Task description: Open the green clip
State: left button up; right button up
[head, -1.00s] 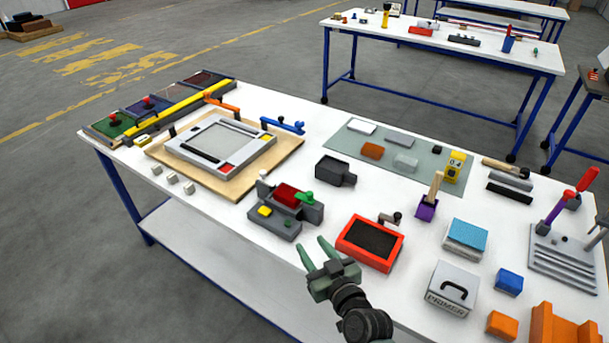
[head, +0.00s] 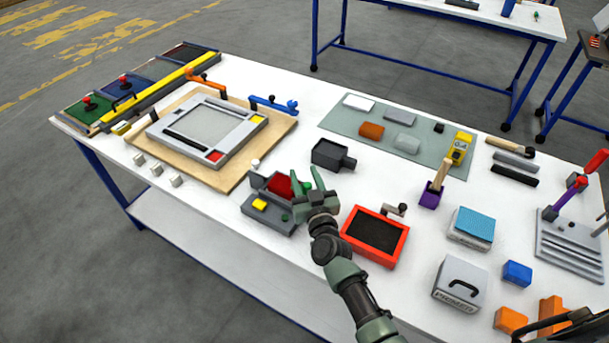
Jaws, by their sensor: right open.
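The green clip (head: 307,186) is on a small grey fixture (head: 267,216) that holds a red block (head: 280,185) and a yellow button. The clip is largely hidden by my right gripper, so its position cannot be told clearly. My right gripper (head: 305,173) is open. Its two fingers point away from me over the right side of the fixture, one at each side of the clip. Whether they touch it cannot be told. My left gripper is not in view.
A red-framed black tray (head: 374,236) lies close at the right of my right gripper. A dark grey box (head: 331,155) stands just behind it. A framed panel (head: 207,129) on a wooden board is at the left. The table's front edge is clear.

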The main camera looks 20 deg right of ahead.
jog(key=shift+s+r, duration=0.1)
jog(key=shift+c, duration=0.7)
grip_shut()
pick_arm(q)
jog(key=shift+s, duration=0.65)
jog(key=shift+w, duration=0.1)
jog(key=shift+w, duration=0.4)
